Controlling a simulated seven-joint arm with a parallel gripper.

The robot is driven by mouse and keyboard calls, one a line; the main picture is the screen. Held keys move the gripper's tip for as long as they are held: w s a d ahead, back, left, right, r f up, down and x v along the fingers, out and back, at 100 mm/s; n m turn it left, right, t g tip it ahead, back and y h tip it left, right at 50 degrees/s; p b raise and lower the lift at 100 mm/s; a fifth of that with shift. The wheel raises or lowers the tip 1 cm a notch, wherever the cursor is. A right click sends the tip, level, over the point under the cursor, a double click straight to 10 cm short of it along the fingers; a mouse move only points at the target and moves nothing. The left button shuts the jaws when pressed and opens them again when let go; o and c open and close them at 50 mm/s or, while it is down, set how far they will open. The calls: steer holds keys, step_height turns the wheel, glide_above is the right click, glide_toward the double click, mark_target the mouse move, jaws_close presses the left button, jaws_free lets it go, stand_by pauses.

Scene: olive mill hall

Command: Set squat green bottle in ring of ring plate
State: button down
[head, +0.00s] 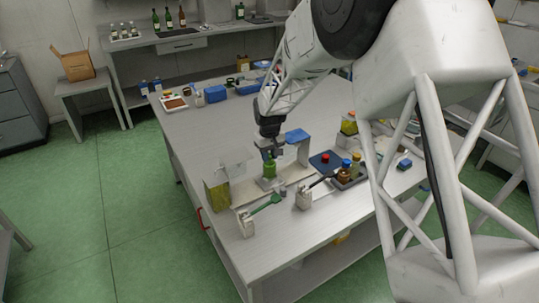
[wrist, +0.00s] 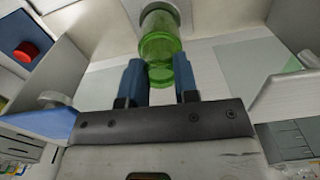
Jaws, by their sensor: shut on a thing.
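The squat green bottle (head: 269,169) is upright under my gripper (head: 269,154) in the head view. In the wrist view my gripper (wrist: 159,82) has its two blue fingers on either side of the translucent green bottle (wrist: 160,47), shut on it. A pale rounded piece, seemingly the ring plate (wrist: 183,12), lies at the bottle's far end. In the head view a small pale plate (head: 267,184) shows just below the bottle. The ring's opening is hidden, and I cannot tell whether the bottle is inside it or above it.
Pale panels stand either side of the bottle, with a blue-topped stand (head: 297,136) at right. A container with yellow-green contents (head: 217,195), a green-handled tool (head: 262,206) and a dark pad with a red knob (head: 326,157) are close by. The table's left middle (head: 205,130) is clear.

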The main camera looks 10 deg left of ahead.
steer(key=shift+f, duration=1.15)
stand_by(0.9)
steer(key=c, duration=0.5)
jaws_free()
steer(key=shift+c, duration=0.2)
steer(key=shift+r, duration=4)
